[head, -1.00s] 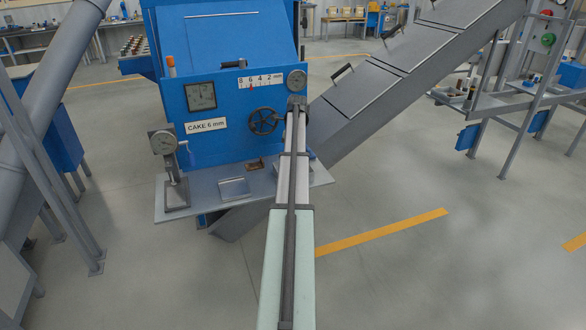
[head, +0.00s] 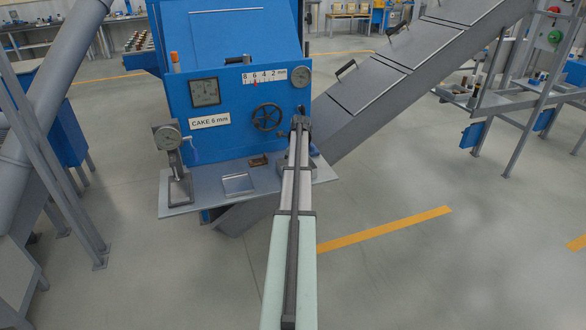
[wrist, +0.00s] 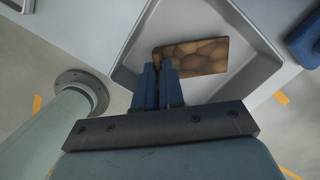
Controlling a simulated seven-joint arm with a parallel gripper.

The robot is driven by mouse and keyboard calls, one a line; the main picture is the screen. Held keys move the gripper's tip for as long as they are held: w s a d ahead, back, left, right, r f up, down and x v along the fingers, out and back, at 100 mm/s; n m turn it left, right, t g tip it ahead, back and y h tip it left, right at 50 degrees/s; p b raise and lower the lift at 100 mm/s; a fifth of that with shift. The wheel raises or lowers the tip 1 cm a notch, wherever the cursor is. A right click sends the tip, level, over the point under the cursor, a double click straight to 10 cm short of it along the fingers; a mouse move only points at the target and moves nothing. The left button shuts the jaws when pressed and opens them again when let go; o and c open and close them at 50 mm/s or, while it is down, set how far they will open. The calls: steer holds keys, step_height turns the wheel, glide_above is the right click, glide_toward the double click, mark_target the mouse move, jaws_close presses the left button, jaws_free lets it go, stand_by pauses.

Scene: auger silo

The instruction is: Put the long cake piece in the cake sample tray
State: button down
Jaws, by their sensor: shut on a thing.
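A flat brown cake piece (wrist: 195,57) with a cracked pattern shows in the wrist view. My gripper (wrist: 158,72) is shut on its left end. The piece is within the outline of a grey tray (wrist: 262,78) with raised walls; I cannot tell whether it touches the tray floor. In the head view my gripper (head: 300,122) is in front of the blue machine's panel, above the right part of the shelf. My arm hides the held piece and most of the area under it there.
The grey shelf (head: 210,196) carries a dial gauge on a stand (head: 172,165), a shallow metal tray (head: 238,184) and a small brown piece (head: 258,161). The blue panel (head: 228,140) with a handwheel (head: 267,117) rises behind. A sloping grey chute (head: 375,85) is at the right.

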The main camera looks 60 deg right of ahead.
steer(key=shift+f, duration=0.4)
steer(key=shift+f, duration=0.1)
steer(key=c, duration=1.2)
jaws_free()
steer(key=shift+c, duration=0.2)
step_height(320, 180, up, 12)
steer(key=s, duration=0.1)
steer(key=shift+s, duration=0.4)
steer(key=shift+a, duration=0.1)
